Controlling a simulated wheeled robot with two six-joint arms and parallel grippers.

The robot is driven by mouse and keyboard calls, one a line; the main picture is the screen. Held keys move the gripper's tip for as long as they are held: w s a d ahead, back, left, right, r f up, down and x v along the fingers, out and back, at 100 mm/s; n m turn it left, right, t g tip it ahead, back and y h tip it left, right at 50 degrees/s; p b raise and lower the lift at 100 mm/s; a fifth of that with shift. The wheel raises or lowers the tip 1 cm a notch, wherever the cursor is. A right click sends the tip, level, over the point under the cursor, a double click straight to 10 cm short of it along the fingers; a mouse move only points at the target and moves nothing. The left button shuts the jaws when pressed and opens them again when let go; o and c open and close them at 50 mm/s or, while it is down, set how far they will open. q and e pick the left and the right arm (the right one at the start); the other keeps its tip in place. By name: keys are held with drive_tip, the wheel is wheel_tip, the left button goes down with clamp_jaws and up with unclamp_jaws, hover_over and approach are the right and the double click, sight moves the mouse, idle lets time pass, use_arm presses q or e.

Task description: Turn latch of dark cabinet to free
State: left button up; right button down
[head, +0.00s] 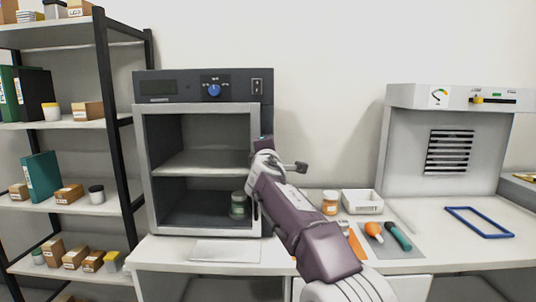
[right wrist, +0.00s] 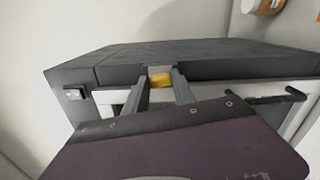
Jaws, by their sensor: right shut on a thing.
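The dark cabinet (head: 205,162) stands on the table at left centre, with a dark control panel on top and a light front frame. A shelf and a green-grey jar (head: 238,205) show inside it. My right gripper (head: 262,150) is at the cabinet's front right edge, below the panel. In the right wrist view my right gripper (right wrist: 160,88) has its two fingers on either side of the small yellow latch (right wrist: 160,80), shut on it. The cabinet's dark side (right wrist: 200,56) lies behind it. The latch is hidden in the head view. My left gripper is not in view.
A dark handle bar (right wrist: 265,98) sticks out from the cabinet front beside the gripper. An orange-labelled jar (head: 330,202), a white tray (head: 362,201) and a mat with tools (head: 392,243) lie right of my arm. A shelf rack (head: 112,110) stands left.

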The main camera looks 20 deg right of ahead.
drive_tip(key=shift+f+m+b, duration=0.1)
drive_tip(key=shift+m+b, duration=0.2)
drive_tip(key=shift+m, duration=0.6)
drive_tip(key=c, duration=1)
unclamp_jaws()
drive_tip(key=shift+c, duration=0.2)
drive_tip(key=b+v, duration=0.3)
drive_tip(key=v, duration=0.6)
drive_tip(key=shift+b, duration=0.4)
